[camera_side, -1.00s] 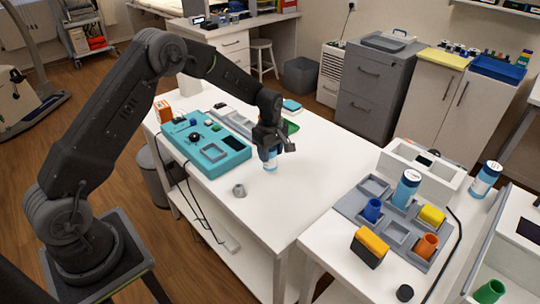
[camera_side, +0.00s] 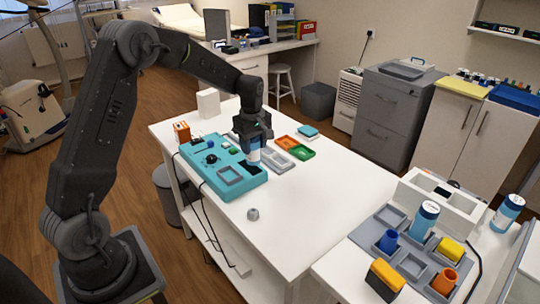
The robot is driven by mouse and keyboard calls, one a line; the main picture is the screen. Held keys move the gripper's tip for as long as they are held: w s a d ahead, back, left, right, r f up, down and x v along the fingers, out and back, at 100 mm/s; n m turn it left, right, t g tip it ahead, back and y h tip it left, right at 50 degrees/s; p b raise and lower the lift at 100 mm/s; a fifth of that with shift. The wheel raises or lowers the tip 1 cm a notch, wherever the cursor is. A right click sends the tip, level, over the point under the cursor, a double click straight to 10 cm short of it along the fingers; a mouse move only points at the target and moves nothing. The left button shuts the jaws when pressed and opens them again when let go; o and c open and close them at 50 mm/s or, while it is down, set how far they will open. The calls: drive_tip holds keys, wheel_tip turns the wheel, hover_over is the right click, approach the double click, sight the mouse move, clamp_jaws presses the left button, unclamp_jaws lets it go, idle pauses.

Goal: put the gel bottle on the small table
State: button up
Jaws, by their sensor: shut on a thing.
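A white table (camera_side: 320,208) with a lower shelf stands under the gripper and bears the device. A second white table (camera_side: 335,268) stands at the right front. I cannot tell which is the small table.
The teal device (camera_side: 222,170) is on the table's left, with an orange box (camera_side: 182,132) behind it. A small grey piece (camera_side: 253,214) lies near the front. Other blue-and-white bottles stand at right (camera_side: 424,219) (camera_side: 507,213).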

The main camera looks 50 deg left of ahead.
drive_tip(key=shift+s+a+r, duration=0.25)
drive_tip(key=shift+a, duration=0.1)
drive_tip(key=shift+s+r, duration=0.1)
drive_tip(key=s+d+f+m, duration=0.1)
drive_tip(key=s+d+m, duration=0.1)
drive_tip(key=d+m, duration=0.55)
drive_tip(key=s+d+f+m, duration=0.15)
drive_tip(key=d+m, duration=0.35)
drive_tip(key=m, duration=0.5)
drive_tip(key=w+a+r+n, duration=0.1)
drive_tip(key=w+a, duration=0.1)
drive_tip(key=a, duration=0.7)
drive_tip(key=w+a+r+n, duration=0.1)
drive_tip(key=w+a+r, duration=0.1)
drive_tip(key=a, duration=0.7)
drive_tip(key=shift+w+d+f, duration=1.3)
drive_tip(key=shift+d+f, duration=0.1)
drive_tip(key=shift+f, duration=0.45)
drive_tip(key=shift+w+d+f, duration=1.3)
drive_tip(key=shift+d+f, duration=0.05)
drive_tip(key=shift+f, duration=0.45)
drive_tip(key=shift+w+d+f, duration=1.3)
drive_tip(key=shift+d+f, duration=0.1)
drive_tip(key=shift+f, duration=0.45)
drive_tip(key=shift+f, duration=0.1)
